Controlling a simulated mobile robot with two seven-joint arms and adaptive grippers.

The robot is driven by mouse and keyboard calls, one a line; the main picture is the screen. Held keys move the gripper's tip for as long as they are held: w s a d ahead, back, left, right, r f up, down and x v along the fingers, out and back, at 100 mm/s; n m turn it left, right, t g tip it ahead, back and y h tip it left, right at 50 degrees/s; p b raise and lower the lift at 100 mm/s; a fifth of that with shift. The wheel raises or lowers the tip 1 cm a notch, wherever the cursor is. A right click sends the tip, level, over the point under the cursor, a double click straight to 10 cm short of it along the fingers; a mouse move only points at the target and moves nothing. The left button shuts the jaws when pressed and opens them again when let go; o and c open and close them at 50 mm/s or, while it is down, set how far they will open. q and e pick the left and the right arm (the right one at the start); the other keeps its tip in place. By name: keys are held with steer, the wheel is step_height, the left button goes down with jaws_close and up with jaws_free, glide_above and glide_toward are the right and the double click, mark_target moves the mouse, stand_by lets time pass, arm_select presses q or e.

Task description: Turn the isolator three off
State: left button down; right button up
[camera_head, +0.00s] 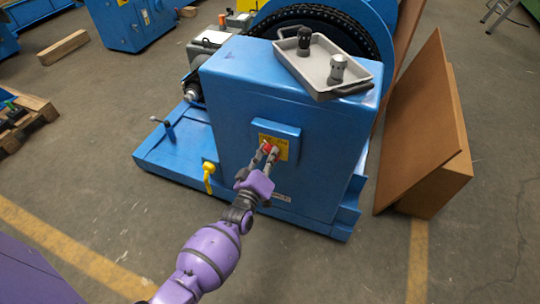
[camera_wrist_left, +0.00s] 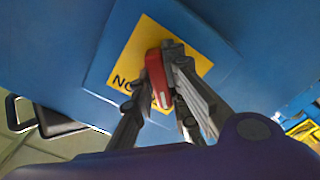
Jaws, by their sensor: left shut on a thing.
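The isolator is a red handle on a yellow plate, set on a raised blue panel on the front of the blue machine (camera_head: 222,98). In the head view the red handle (camera_head: 267,147) shows between my left gripper's fingers, in front of the yellow plate (camera_head: 281,149). In the left wrist view the red handle (camera_wrist_left: 155,78) stands slightly tilted on the yellow plate (camera_wrist_left: 133,55). My left gripper (camera_head: 267,151) is shut on the red handle, with a finger on each side; the fingers hide part of it and of the plate's lettering. My right gripper is not in view.
A grey tray (camera_head: 312,70) with a black fitting (camera_head: 304,40) and a grey fitting (camera_head: 337,69) lies on top of the machine. A yellow handle (camera_head: 208,175) sticks out at left. Brown boards (camera_head: 415,120) lean at right. The front floor is clear.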

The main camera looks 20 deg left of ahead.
arm_select(q)
steer(key=c, duration=1.7)
jaws_free()
steer(key=s, duration=1.2)
steer(key=shift+a, duration=0.2)
